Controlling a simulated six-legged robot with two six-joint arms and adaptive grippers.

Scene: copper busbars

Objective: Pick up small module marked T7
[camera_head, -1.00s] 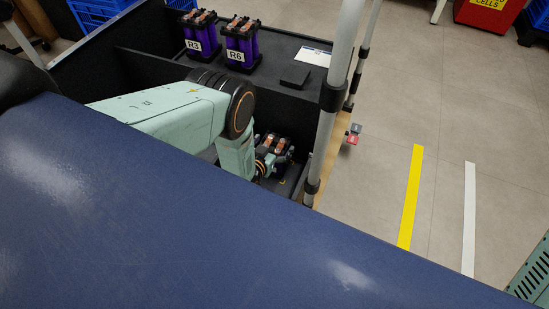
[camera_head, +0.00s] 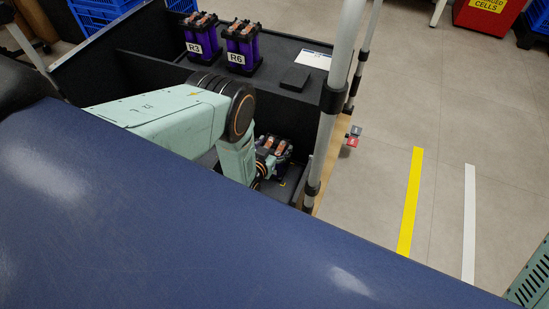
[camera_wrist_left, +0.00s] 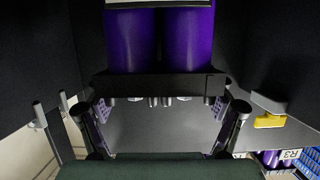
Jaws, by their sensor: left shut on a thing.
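My left gripper (camera_wrist_left: 160,108) is shut on a small module (camera_wrist_left: 160,42) with purple cells and a black end plate. Its fingers lie on either side of that plate in the left wrist view. Only the edge of a white label shows at the top, so its marking cannot be read. In the head view this module (camera_head: 282,147) shows copper bars on top, inside the lower black compartment. The gripper there is mostly hidden behind my left arm. I cannot tell whether the module touches the compartment floor. My right gripper is not in view.
Modules R3 (camera_head: 200,42) and R6 (camera_head: 242,50) stand on the black shelf behind, with a flat black block (camera_head: 295,78) and a white sheet (camera_head: 314,59). Dark walls close in around the held module. A grey post (camera_head: 341,62) stands at the right.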

